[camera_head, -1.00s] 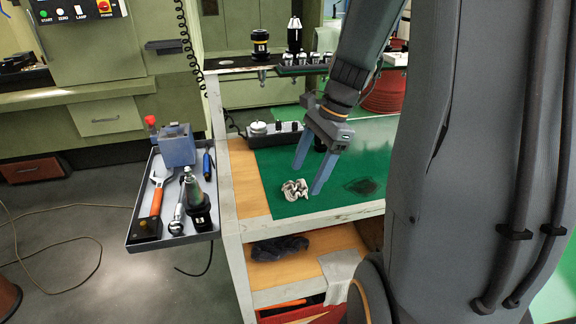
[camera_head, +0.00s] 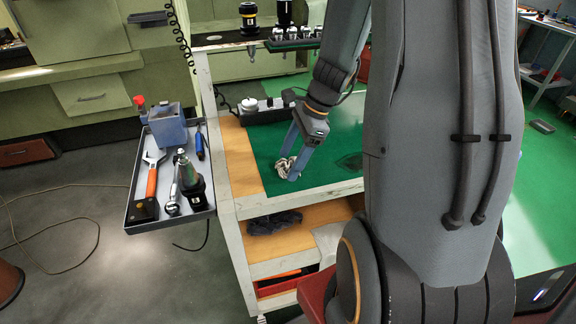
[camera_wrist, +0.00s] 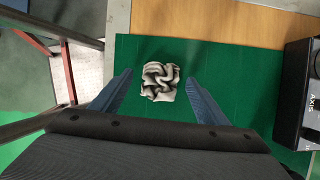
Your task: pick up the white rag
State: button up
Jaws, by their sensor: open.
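The white rag (camera_head: 284,167) lies crumpled on the green mat (camera_head: 262,150) on top of the cart, close to the front edge. In the wrist view the rag (camera_wrist: 160,82) sits on the green mat, a little beyond and between my two finger tips. My gripper (camera_head: 290,164) points down over the rag and is open. In the wrist view my gripper (camera_wrist: 160,84) shows one blue finger on each side of the rag with green mat visible between each finger and the cloth. In the head view a finger partly hides the rag.
A side tray (camera_head: 135,207) at the left holds a wrench, a screwdriver and other tools. A black device (camera_head: 262,112) stands on the mat's back left. A dark cloth (camera_head: 272,222) and a pale grey cloth (camera_head: 328,240) lie on the lower shelf. Bare wood (camera_wrist: 215,20) borders the mat.

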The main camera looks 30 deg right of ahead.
aim_at(291, 162)
jog(key=c, duration=1.1)
jog(key=shift+r, duration=0.15)
notch_tip(291, 162, up, 10)
jog(key=shift+f+b, duration=0.1)
jog(key=shift+b, duration=0.45)
